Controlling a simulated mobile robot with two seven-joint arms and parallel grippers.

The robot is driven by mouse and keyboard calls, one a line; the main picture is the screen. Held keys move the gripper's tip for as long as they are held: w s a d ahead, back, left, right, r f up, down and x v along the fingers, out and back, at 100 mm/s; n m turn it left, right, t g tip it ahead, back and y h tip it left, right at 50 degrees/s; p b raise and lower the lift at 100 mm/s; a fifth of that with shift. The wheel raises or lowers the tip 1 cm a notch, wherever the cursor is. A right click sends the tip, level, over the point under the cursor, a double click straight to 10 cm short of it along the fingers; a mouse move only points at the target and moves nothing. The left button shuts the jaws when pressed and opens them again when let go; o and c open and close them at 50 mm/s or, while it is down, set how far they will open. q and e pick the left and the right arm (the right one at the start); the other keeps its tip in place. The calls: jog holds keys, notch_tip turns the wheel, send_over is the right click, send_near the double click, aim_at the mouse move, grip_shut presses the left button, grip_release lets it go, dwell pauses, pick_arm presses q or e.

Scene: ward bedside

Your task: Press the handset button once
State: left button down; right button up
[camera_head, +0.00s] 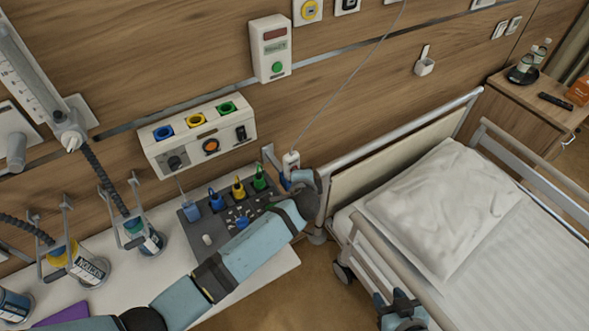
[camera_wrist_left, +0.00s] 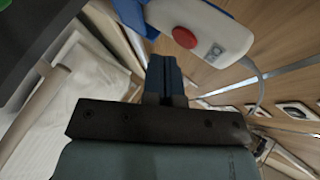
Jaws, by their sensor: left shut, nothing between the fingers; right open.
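The handset (camera_head: 291,160) is white and hangs on a thin cord by the wall, left of the bed's head end. In the left wrist view the handset (camera_wrist_left: 212,27) shows its round red button (camera_wrist_left: 185,37) close up. My left gripper (camera_wrist_left: 164,62) is shut and empty, its blue fingertips just below the button in that picture and seemingly apart from it. In the head view my left wrist and hand are beside the handset's lower end, and the fingertips are mostly hidden. My right gripper (camera_head: 403,312) is open and empty at the bed's near side rail.
A wall panel (camera_head: 200,135) with coloured sockets and a call box (camera_head: 270,48) with a green button are on the wall. A grey tray (camera_head: 195,243) with coloured plugs lies on the white shelf (camera_head: 275,268) under my left arm. The bed rail (camera_head: 375,235) stands to the right.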

dwell(0.8)
pick_arm(q)
jog(key=shift+w+a, duration=0.25)
jog(key=shift+w, duration=0.1)
jog(key=shift+w+a, duration=0.2)
jog(key=shift+w, duration=0.05)
dwell(0.8)
jog(key=shift+s+p, duration=0.1)
jog(key=shift+p, duration=0.2)
jog(key=shift+s+d, duration=0.45)
jog(key=shift+s, duration=0.05)
jog(key=shift+s+d+p, duration=0.3)
jog(key=shift+s+d, duration=0.45)
jog(key=shift+s, duration=0.3)
jog(key=shift+s+d+p, duration=0.3)
jog(key=shift+s+d, duration=0.45)
jog(key=shift+s, duration=0.25)
